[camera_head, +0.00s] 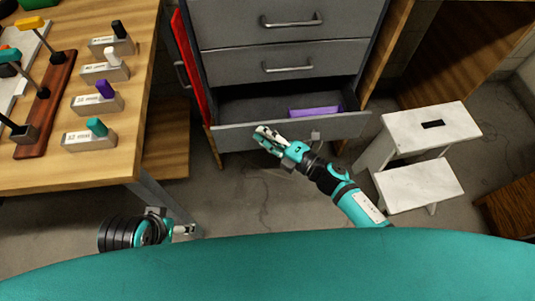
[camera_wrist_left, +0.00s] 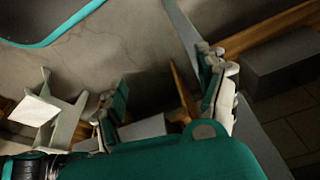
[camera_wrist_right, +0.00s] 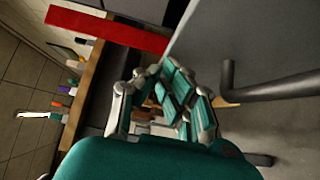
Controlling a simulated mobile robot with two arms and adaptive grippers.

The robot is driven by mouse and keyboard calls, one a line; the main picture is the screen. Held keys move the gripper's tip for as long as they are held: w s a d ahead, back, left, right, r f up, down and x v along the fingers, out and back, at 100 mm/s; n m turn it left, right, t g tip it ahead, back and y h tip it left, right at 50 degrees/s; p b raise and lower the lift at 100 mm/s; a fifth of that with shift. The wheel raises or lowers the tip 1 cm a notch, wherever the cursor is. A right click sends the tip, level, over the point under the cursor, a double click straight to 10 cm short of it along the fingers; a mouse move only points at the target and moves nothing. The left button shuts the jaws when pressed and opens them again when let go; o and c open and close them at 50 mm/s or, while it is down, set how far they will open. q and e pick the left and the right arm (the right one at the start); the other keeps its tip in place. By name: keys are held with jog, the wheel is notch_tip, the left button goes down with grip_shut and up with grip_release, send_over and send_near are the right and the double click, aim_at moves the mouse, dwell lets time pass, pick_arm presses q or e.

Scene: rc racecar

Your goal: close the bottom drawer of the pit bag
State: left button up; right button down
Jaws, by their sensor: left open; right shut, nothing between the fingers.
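The pit bag (camera_head: 219,72) is a grey drawer cabinet with a red panel on its left. Its bottom drawer (camera_head: 349,130) is pulled out, with a purple thing (camera_head: 315,111) inside. The two drawers above look shut. My right gripper (camera_head: 266,139) is shut and empty at the left half of the bottom drawer's front; I cannot tell whether it touches. It hides part of that front. The right wrist view shows its fingers (camera_wrist_right: 163,95) beside a grey panel with a dark handle (camera_wrist_right: 250,88). My left gripper (camera_head: 186,231) is open and empty, low beside the table leg.
A wooden table (camera_head: 120,165) with labelled blocks and coloured-handled tools stands at the left. A white step stool (camera_head: 430,130) stands right of the drawer; it also shows in the left wrist view (camera_wrist_left: 38,108). Bare floor (camera_head: 235,200) lies in front of the drawer.

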pick_arm(q)
jog(key=w+d+r+t+h+b, duration=0.1)
jog(key=w+d+r+t+b, duration=0.1)
jog(key=w, duration=0.4)
jog(key=w+d+r+t+h+b, duration=0.1)
jog(key=w+d+r+t+b, duration=0.1)
jog(key=w+t, duration=0.4)
jog(key=shift+w+d+r+t+b, duration=0.3)
jog(key=shift+w+r+b, duration=0.15)
jog(key=shift+r, duration=0.5)
pick_arm(e)
jog(key=w, duration=1.5)
jog(key=shift+w+a, duration=0.25)
